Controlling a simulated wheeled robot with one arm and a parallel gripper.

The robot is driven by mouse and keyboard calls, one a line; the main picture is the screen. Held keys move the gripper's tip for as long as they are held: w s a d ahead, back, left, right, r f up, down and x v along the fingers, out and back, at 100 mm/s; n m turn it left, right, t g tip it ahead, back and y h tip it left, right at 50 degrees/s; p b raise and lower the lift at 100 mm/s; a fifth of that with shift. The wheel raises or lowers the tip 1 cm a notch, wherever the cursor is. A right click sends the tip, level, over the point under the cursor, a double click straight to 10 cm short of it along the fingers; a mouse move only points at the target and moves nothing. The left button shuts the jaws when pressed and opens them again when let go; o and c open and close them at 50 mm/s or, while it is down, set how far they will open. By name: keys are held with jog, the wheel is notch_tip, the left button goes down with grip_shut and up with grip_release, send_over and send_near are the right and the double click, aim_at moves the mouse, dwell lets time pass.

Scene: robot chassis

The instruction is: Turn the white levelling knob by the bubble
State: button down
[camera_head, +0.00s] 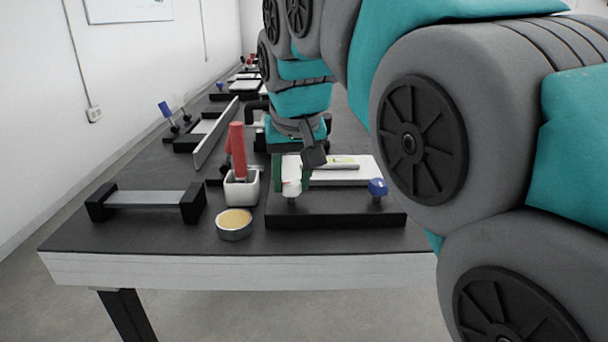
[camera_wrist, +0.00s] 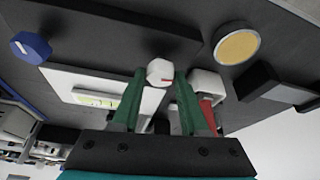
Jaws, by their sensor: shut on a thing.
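The white levelling knob (camera_head: 291,189) stands at the front left of a black base plate (camera_head: 335,212). In the wrist view the white knob (camera_wrist: 160,72) has a short red mark on its face. My gripper (camera_wrist: 160,82) has green fingers, shut on the white knob from both sides. In the head view my gripper (camera_head: 291,182) comes down at the knob from behind. The bubble level (camera_head: 343,161) lies on the white plate (camera_head: 345,174) behind the knob; it also shows in the wrist view (camera_wrist: 95,98). The bubble itself is too small to read.
A blue knob (camera_head: 377,187) stands at the right of the base. A white cup (camera_head: 241,188) with red-handled things stands close left of the white knob. A round tin (camera_head: 234,224) and a black-ended bar (camera_head: 148,198) lie farther left. The table's front strip is clear.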

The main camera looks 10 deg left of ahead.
jog(key=shift+c, duration=2.1)
grip_release()
jog(key=v, duration=0.7)
jog(key=shift+s+r, duration=0.15)
jog(key=shift+r, duration=0.2)
